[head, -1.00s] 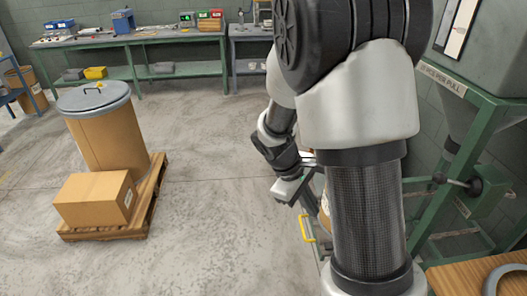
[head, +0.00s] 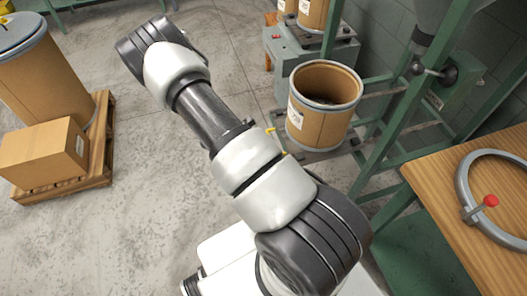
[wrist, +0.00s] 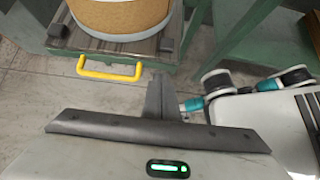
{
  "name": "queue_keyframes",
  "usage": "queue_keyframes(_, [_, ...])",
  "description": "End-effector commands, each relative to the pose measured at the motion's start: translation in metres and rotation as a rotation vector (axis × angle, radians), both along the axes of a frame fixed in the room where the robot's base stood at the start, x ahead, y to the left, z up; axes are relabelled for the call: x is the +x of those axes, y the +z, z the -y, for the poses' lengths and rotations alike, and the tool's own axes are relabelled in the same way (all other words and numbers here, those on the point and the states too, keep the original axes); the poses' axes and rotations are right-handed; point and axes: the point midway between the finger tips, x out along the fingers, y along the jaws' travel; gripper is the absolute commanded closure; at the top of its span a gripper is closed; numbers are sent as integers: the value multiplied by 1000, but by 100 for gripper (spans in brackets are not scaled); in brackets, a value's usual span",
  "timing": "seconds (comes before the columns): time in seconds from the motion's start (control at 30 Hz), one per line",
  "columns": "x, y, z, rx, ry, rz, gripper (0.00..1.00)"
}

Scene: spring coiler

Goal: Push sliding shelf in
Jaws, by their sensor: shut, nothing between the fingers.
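The sliding shelf is a dark tray (head: 325,153) on a green frame, with a brown fibre drum (head: 318,125) standing on it. In the wrist view, the shelf (wrist: 148,46) has a yellow handle (wrist: 108,74) on its front edge, and the drum's base (wrist: 118,18) shows above. My gripper (wrist: 162,80) is shut and empty, its fingers just right of the handle, with no clear contact visible. In the head view, the handle (head: 271,131) is mostly hidden behind my arm, and my gripper is not visible.
A wooden table (head: 440,195) with a metal clamp ring (head: 468,185) stands at the right. A grey-green scale-like unit (head: 300,55) sits behind the drum. A pallet (head: 98,165) with a carton (head: 45,152) and a lidded drum (head: 45,80) is at the left. Floor between is clear.

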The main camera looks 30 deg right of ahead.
Motion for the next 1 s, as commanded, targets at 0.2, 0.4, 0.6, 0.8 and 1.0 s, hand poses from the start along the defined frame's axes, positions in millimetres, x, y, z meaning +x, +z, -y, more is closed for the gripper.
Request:
queue_keyframes(0.2, [-8, -28, 33, -2, -4, 0, 100])
queue_keyframes(0.4, [-14, -27, 58, 0, -1, 0, 100])
queue_keyframes(0.6, [-16, -27, 65, 1, -1, 0, 100])
queue_keyframes(0.8, [-16, -27, 65, 1, -1, 0, 100])
queue_keyframes(1.0, [-15, -27, 66, 1, -2, 1, 100])
